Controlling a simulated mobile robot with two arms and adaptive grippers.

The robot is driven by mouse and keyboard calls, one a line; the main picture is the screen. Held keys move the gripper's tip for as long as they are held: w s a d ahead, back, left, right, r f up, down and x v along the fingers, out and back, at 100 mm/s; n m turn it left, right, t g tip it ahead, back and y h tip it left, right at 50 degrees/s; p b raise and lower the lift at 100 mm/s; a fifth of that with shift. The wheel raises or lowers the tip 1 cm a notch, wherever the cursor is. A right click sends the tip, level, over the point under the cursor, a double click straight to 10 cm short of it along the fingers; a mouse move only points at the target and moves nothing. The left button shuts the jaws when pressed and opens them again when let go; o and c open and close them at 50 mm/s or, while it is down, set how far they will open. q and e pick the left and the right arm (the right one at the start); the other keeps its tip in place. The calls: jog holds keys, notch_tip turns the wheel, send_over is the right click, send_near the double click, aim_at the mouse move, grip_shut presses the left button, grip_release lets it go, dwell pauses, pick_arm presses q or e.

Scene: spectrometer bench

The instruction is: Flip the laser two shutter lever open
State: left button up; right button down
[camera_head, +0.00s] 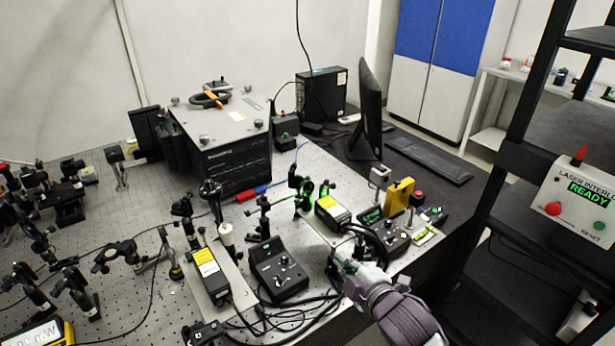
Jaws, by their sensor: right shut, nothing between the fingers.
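My right gripper (343,262) reaches in from the lower right, shut and empty, over the near edge of the bench. Its tips are close to the cables just below a black laser module with a yellow label (332,209). Green light glows on the optics mount (307,192) at that module's far end. A second black laser module with a yellow label (206,264) sits on a plate further left. I cannot tell which module is laser two, and no shutter lever can be made out clearly. My left gripper is not in view.
A black control box (281,271) stands between the modules, and another controller (386,236) stands right of the gripper. Loose cables run around the gripper. An interlock box (578,200) reading READY is on the black rack (510,165). A large spectrometer (222,130) stands behind.

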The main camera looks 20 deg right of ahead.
aim_at(324, 202)
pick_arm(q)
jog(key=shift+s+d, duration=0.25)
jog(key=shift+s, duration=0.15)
pick_arm(e)
jog(key=w+r+n+t+y, duration=0.2)
jog(key=w+r+n+t, duration=0.1)
jog(key=r, duration=0.5)
jog(key=w+n, duration=0.1)
jog(key=n, duration=0.1)
jog(key=shift+a+n+y, duration=0.3)
jog(key=shift+a, duration=0.05)
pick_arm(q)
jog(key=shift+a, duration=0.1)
